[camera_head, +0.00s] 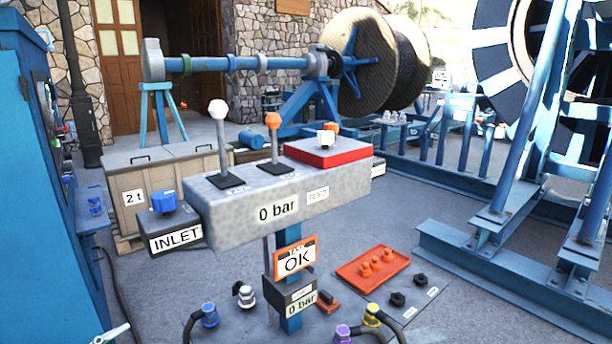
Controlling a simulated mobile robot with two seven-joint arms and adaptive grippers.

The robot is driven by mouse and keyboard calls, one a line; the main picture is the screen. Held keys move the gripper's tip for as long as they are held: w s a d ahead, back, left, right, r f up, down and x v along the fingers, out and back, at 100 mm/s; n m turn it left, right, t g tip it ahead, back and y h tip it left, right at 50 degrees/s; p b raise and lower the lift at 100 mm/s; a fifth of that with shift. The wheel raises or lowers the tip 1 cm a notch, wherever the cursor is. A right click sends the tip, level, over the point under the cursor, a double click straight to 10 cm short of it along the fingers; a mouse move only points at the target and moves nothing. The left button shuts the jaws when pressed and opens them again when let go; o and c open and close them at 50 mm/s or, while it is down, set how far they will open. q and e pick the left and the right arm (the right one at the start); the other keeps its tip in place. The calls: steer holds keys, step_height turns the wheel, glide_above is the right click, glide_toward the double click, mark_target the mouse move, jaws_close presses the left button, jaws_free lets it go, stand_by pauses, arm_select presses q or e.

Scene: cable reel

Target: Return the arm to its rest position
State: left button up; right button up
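Neither of my grippers shows in the head view, and I cannot make out either of my arms. A grey control block (279,207) stands on a blue post in the middle and reads "0 bar". On it are a white-knobbed lever (219,110), an orange-knobbed lever (274,121) and a red-edged plate (328,153). A small white cube and an orange knob sit on that plate. Left of the block is an "INLET" box (175,238) with a blue knob on top. Below the block are an orange-framed "OK" sign (296,259) and a lower "0 bar" box (301,304).
An orange tray (373,266) with several orange pieces lies on the floor, with black fittings beside it. Hose connectors (209,316) stand in front. A blue cabinet (40,200) borders the left and a blue steel frame (500,280) the right. Cable reels (365,62) stand behind.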

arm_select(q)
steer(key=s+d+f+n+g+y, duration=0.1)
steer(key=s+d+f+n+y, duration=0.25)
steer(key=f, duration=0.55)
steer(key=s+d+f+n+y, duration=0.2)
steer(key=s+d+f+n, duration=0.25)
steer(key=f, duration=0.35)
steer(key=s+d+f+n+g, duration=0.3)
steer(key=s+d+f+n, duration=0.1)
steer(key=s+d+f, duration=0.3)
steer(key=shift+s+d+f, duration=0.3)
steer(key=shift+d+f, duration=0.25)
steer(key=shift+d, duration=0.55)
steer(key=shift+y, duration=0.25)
